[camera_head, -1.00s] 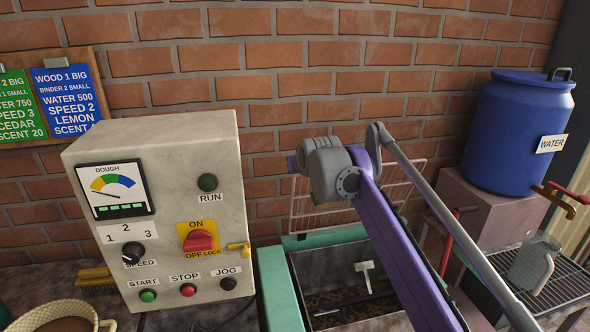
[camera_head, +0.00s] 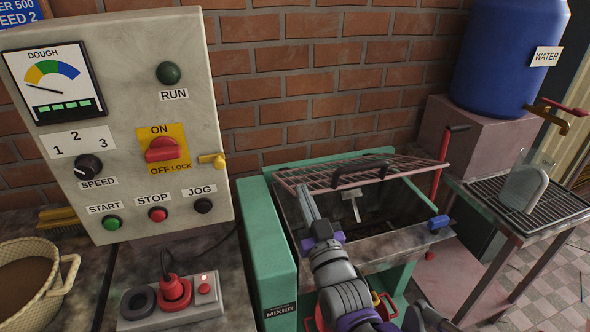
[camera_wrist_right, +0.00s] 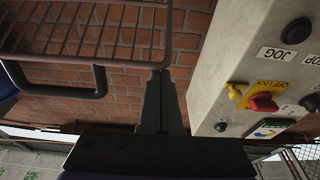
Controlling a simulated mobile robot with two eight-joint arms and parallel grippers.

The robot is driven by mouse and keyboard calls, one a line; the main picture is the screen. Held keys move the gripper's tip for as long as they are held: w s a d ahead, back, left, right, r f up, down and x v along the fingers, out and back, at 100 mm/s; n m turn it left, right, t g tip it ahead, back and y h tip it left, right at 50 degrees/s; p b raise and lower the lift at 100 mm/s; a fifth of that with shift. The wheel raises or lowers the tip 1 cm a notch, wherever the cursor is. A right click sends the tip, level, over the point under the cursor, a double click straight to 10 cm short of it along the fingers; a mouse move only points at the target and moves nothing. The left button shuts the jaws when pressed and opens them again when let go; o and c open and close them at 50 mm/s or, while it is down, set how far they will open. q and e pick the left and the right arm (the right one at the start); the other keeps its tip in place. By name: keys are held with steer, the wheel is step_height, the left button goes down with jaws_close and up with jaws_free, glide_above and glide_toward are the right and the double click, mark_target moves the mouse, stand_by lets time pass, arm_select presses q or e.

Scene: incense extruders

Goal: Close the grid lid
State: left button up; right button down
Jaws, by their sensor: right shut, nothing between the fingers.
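The grid lid (camera_head: 410,166) is a pinkish wire grate with a dark curved handle. In the head view it is over the mixer trough (camera_head: 385,243), low and tilted, with a gap above the front rim. My right gripper (camera_head: 305,192) is shut and empty, by the lid's left side above the trough. In the wrist view the shut fingertips (camera_wrist_right: 160,74) are close to the end of the lid's edge bar (camera_wrist_right: 166,35); I cannot tell whether they touch. The lid's handle (camera_wrist_right: 98,80) shows left of them.
The control box (camera_head: 120,120) stands left of the mixer's green side (camera_head: 268,240). A small box with a red plug (camera_head: 172,290) is in front of it. A blue water barrel (camera_head: 505,55) and a wire rack (camera_head: 530,205) holding a clear jug (camera_head: 522,190) are at right.

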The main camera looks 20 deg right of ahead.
arm_select(q)
step_height(320, 180, down, 8)
steer(key=b, duration=0.5)
steer(key=shift+w, duration=0.45)
arm_select(e)
steer(key=shift+t, duration=0.5)
steer(key=s+f, duration=0.1)
steer(key=f, duration=0.3)
steer(key=s+f, duration=0.1)
steer(key=f, duration=0.3)
steer(key=s+f, duration=0.1)
steer(key=f, duration=0.3)
steer(key=shift+s+a+f, duration=0.1)
steer(key=shift+s, duration=0.05)
arm_select(q)
steer(key=shift+r, duration=0.1)
arm_select(e)
steer(key=shift+r, duration=0.45)
steer(key=r+p, duration=0.3)
steer(key=shift+s+r, duration=0.2)
steer(key=shift+s, duration=0.1)
arm_select(q)
steer(key=b+v, duration=0.1)
steer(key=v, duration=0.1)
steer(key=shift+s+r, duration=0.3)
arm_select(e)
steer(key=s+f, duration=0.6)
steer(key=s, duration=0.1)
steer(key=shift+a+f, duration=0.25)
steer(key=shift+s, duration=0.15)
